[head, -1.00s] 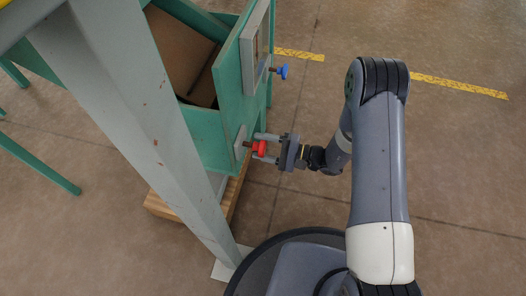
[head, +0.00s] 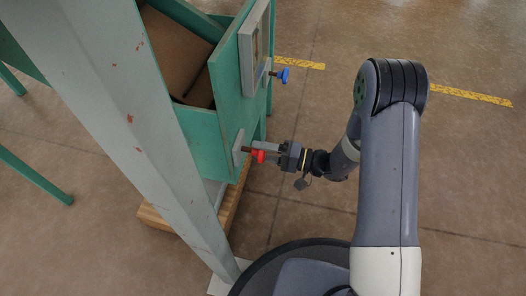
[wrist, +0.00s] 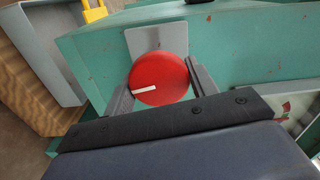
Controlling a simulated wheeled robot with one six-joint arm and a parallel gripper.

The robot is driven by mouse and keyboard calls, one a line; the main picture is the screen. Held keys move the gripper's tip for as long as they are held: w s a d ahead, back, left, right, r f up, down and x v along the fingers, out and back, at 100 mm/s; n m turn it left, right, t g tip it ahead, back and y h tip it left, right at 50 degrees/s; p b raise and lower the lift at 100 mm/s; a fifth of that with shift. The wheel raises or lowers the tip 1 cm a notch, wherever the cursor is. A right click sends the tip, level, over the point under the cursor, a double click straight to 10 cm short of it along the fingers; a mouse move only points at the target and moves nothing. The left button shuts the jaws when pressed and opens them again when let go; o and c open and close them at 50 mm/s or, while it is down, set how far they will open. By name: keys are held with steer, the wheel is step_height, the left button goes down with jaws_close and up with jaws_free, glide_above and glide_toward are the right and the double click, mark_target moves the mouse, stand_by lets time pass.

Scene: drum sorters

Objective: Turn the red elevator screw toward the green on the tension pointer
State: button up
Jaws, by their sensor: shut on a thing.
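The red elevator screw (head: 258,155) is a round red knob on a grey plate low on the green box's side. In the wrist view the red knob (wrist: 165,70) faces me, with a white line pointing left and slightly down. My gripper (head: 264,150) is shut on it, one finger on each side; the fingers also show in the wrist view (wrist: 158,86). The framed gauge (head: 254,48) above is seen too obliquely to read its pointer. At the wrist view's right edge, a partly cut-off panel (wrist: 293,108) shows small red and green marks.
A blue knob (head: 282,75) sticks out above and right of the red one. A grey sloping post (head: 130,120) stands close on the left. A wooden block (head: 160,216) lies under the green box (head: 210,135). Floor on the right is open, with yellow stripes (head: 470,95).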

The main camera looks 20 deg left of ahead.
stand_by(0.3)
steer(key=o, duration=0.9)
steer(key=shift+c, duration=0.2)
steer(key=w+d+p, duration=0.1)
steer(key=d+p, duration=0.2)
steer(key=d, duration=0.7)
steer(key=shift+d, duration=0.4)
steer(key=shift+a, duration=0.1)
steer(key=a+b, duration=0.1)
steer(key=a, duration=0.2)
steer(key=a+b, duration=0.1)
steer(key=a, duration=0.3)
steer(key=s+a+b, duration=0.1)
steer(key=a, duration=0.2)
steer(key=shift+a, duration=0.35)
steer(key=shift+d, duration=0.1)
